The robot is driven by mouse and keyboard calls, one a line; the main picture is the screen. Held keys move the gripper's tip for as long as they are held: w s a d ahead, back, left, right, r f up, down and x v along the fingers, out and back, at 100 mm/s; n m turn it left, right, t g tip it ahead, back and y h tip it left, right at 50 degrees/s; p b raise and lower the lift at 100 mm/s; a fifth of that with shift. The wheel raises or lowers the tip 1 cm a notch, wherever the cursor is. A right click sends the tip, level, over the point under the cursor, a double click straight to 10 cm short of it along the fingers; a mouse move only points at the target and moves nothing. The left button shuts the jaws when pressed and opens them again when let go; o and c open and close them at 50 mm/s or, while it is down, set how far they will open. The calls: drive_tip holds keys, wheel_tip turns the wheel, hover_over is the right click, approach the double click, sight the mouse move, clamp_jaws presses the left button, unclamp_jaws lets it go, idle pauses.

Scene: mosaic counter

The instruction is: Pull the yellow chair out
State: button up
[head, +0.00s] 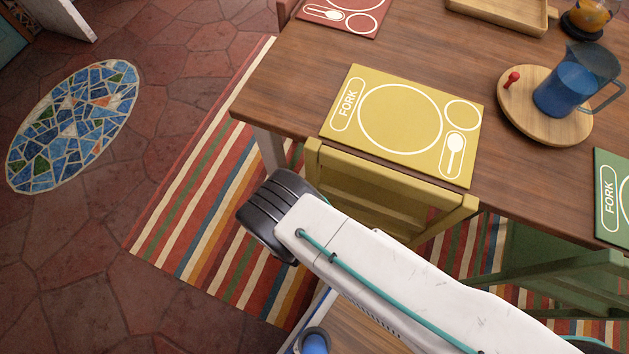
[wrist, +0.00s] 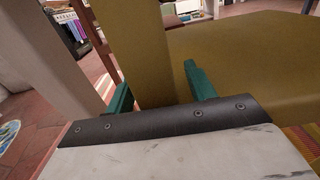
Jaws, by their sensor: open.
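The yellow chair (head: 400,212) is tucked against the near side of the wooden table, its backrest beside the table edge. In the wrist view, an upright yellow post of the chair (wrist: 153,45) stands between the two teal fingers of my gripper (wrist: 157,82). The fingers are open, one on each side of the post; I cannot tell whether either touches it. In the head view, my dark wrist is just left of the chair's left post, and the fingers are hidden. My arm covers the lower part of the chair.
The wooden table (head: 290,85) bears a yellow placemat (head: 345,140), and a blue jug (head: 565,95) on a round board (head: 515,120). A green chair (head: 540,255) stands close at the right. A striped rug (head: 215,200) lies below; open tiled floor (head: 90,270) is at the left.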

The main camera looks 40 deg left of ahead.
clamp_jaws()
idle(1.4)
